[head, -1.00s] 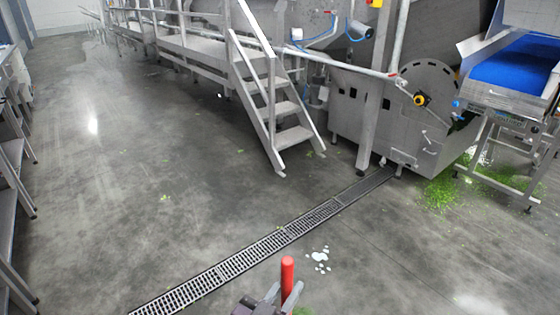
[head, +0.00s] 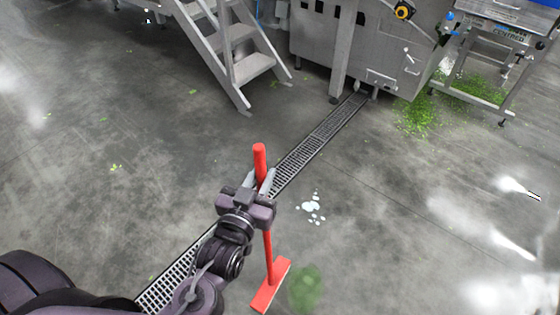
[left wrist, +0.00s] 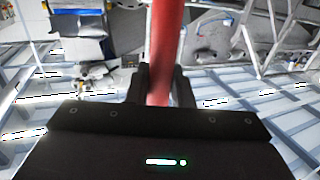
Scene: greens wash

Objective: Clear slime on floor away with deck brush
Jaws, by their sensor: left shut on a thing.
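My left gripper (head: 262,184) is shut on the red handle of the deck brush (head: 268,255), near its upper end. The brush stands close to upright, and its red head (head: 270,286) is low at the floor, just left of the slime. The slime (head: 305,288) is a dull green translucent patch on the grey floor. The brush head and the patch lie side by side; I cannot tell whether they touch. In the left wrist view, the red handle (left wrist: 165,50) runs up between the fingers (left wrist: 157,85). My right gripper is in neither view.
A floor drain grating (head: 318,137) runs diagonally past the brush. White foam spots (head: 312,207) lie right of it. Metal stairs (head: 225,50) and a machine (head: 370,45) stand at the back. Green leaf scraps (head: 425,115) lie by the machine. Open floor lies to the right.

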